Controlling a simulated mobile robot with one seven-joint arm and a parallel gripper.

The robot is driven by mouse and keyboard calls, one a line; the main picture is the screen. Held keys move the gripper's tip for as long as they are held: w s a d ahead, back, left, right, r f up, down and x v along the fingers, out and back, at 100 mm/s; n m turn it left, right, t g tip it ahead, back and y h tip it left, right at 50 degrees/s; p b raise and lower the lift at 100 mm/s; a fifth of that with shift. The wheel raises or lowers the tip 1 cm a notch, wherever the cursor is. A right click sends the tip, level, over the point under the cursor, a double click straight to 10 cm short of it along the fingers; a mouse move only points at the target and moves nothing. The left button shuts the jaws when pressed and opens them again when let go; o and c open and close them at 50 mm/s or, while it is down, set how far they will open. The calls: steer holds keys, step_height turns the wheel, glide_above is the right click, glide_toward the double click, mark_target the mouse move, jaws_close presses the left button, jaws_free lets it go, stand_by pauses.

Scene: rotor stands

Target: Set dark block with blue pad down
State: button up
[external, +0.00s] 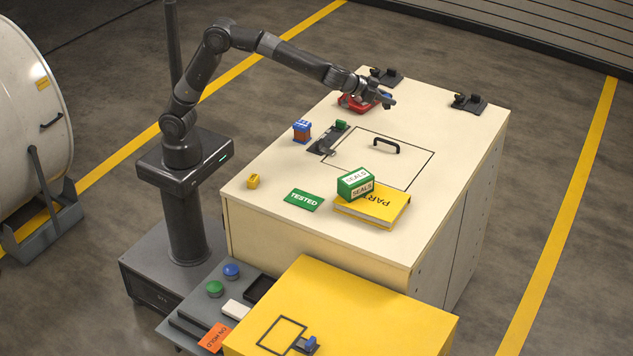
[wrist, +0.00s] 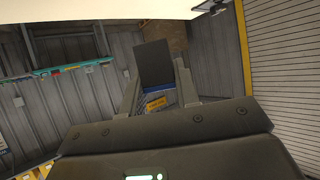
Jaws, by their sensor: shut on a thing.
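In the wrist view a dark block (wrist: 153,64) with a blue band (wrist: 158,87) on it is held between the two fingers of my gripper (wrist: 156,95). A small yellow label shows just below the blue. In the external view my gripper (external: 389,102) is over the far part of the cream cabinet top, with a small patch of blue at its fingers. The block itself is mostly hidden there. A red object (external: 352,104) is right beside and below the gripper; I cannot tell whether they touch.
The cream cabinet (external: 270,185) carries dark fixtures (external: 469,103) at the far edge, a handled hatch (external: 386,146), an orange-blue block (external: 302,131), a green-white SEALS box (external: 354,183) on a yellow PARTS book (external: 385,210), and a green TESTED card (external: 304,200). A yellow cabinet (external: 370,310) stands in front.

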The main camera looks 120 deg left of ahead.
mark_target(389, 106)
steer(key=a+f, duration=0.2)
steer(key=f, duration=0.1)
steer(key=a+f, duration=0.1)
steer(key=f, duration=0.1)
steer(key=shift+s+a+f, duration=0.15)
steer(key=shift+s+a, duration=0.1)
steer(key=a+f, duration=0.2)
steer(key=a, duration=0.1)
steer(key=a+f, duration=0.2)
steer(key=a, duration=0.2)
steer(key=a+f, duration=0.2)
steer(key=a, duration=0.2)
steer(key=shift+f, duration=0.3)
steer(key=shift+a+f, duration=0.15)
steer(key=shift+f, duration=1.85)
steer(key=shift+f, duration=0.1)
steer(key=o, duration=1.1)
steer(key=shift+c, duration=0.2)
